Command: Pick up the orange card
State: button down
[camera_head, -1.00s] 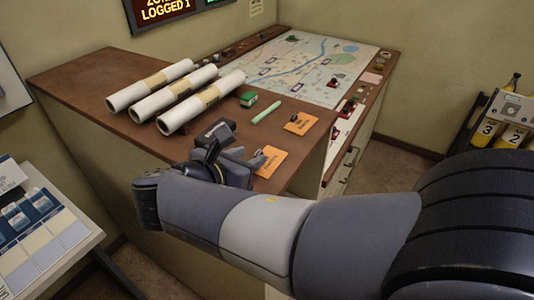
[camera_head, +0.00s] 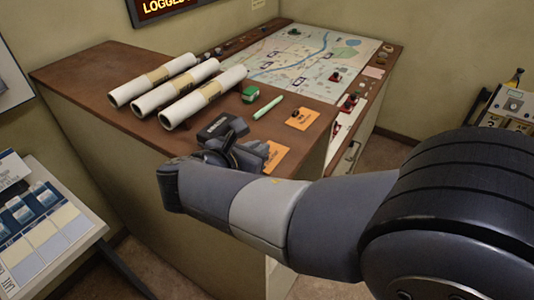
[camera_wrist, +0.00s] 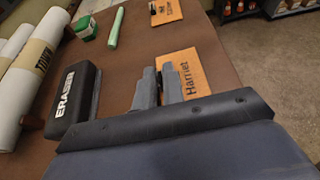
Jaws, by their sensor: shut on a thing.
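An orange card (camera_head: 276,156) lies near the front right edge of the brown console top. The wrist view shows it with the name "Harriet" (camera_wrist: 196,76). My gripper (camera_head: 258,154) is low over the console at this card's left side. In the wrist view my gripper's fingers (camera_wrist: 160,78) are close together over the card's left part and shut on it. The exact grip point is hidden by the fingers. A second orange card (camera_head: 302,118) lies farther back, with a small dark object on it; it also shows in the wrist view (camera_wrist: 172,12).
A black eraser (camera_wrist: 75,100) lies left of my gripper. A green box (camera_head: 250,93) and a light green marker (camera_head: 267,107) lie behind. A map (camera_head: 320,62) covers the back. The console's right edge is near.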

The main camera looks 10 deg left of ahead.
jog(key=shift+r, duration=0.1)
notch_tip(320, 180, up, 10)
dwell(0.6)
